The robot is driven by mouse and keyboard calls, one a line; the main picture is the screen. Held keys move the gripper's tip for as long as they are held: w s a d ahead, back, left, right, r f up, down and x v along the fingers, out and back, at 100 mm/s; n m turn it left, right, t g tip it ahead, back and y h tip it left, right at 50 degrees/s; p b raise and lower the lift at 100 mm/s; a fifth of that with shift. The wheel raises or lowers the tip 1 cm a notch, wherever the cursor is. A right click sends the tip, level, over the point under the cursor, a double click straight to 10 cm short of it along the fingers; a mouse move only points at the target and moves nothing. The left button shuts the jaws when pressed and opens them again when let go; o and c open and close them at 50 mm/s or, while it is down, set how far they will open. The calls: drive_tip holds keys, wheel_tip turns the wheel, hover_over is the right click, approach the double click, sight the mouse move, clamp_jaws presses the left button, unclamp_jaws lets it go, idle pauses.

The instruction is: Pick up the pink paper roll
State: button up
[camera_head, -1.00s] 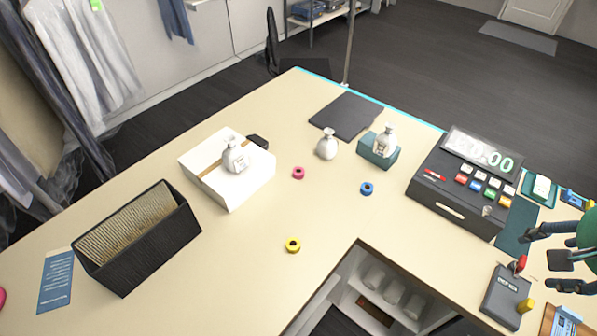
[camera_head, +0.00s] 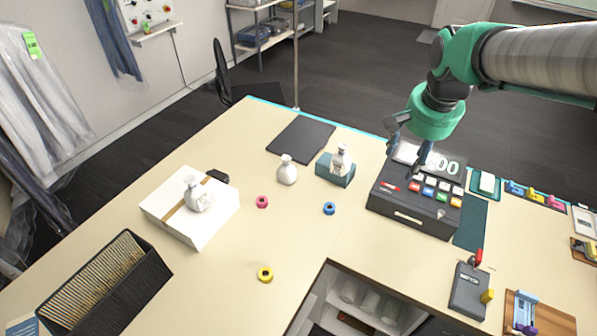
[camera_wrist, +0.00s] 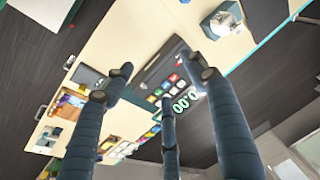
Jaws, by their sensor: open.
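The pink paper roll (camera_head: 262,202) is a small ring-shaped roll lying on the cream counter (camera_head: 225,265), in the middle of the head view. It stands apart between the white box and the blue roll. My gripper (camera_head: 408,150) is open and empty, above the cash register at the right, well away from the pink roll. In the wrist view my gripper's dark fingers (camera_wrist: 165,90) are spread with nothing between them, and the register shows beyond them. I cannot make out the pink roll for certain in the wrist view.
A blue roll (camera_head: 329,208) and a yellow roll (camera_head: 265,274) lie nearby. A white box (camera_head: 215,228) with a bottle, a white vase (camera_head: 287,172), a teal box (camera_head: 335,176) with a bottle and the cash register (camera_head: 415,213) stand around. The counter around the pink roll is clear.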

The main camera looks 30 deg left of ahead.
drive_tip(key=w+a+f+g+p, duration=0.15)
drive_tip(key=a+f, duration=0.35)
drive_tip(key=a, duration=0.7)
drive_tip(key=w+a+f+p, duration=0.25)
drive_tip(key=a+f, duration=0.35)
drive_tip(key=a, duration=0.7)
drive_tip(key=s+a+f+p, duration=0.1)
drive_tip(key=s+a+f, duration=0.2)
drive_tip(key=a+f, duration=0.5)
drive_tip(key=s+a+f+g+h+p, duration=0.1)
drive_tip(key=s+a+f, duration=0.2)
drive_tip(key=a+f, duration=0.5)
drive_tip(key=a, duration=0.3)
drive_tip(key=shift+a+m+p, duration=0.3)
drive_tip(key=shift+a, duration=0.1)
drive_tip(key=shift+s+f, duration=0.1)
hover_over(262, 201)
drive_tip(key=shift+a+f+p, duration=0.1)
drive_tip(key=shift+f+p, duration=0.2)
drive_tip(key=shift+f, duration=3.95)
drive_tip(key=shift+f, duration=0.1)
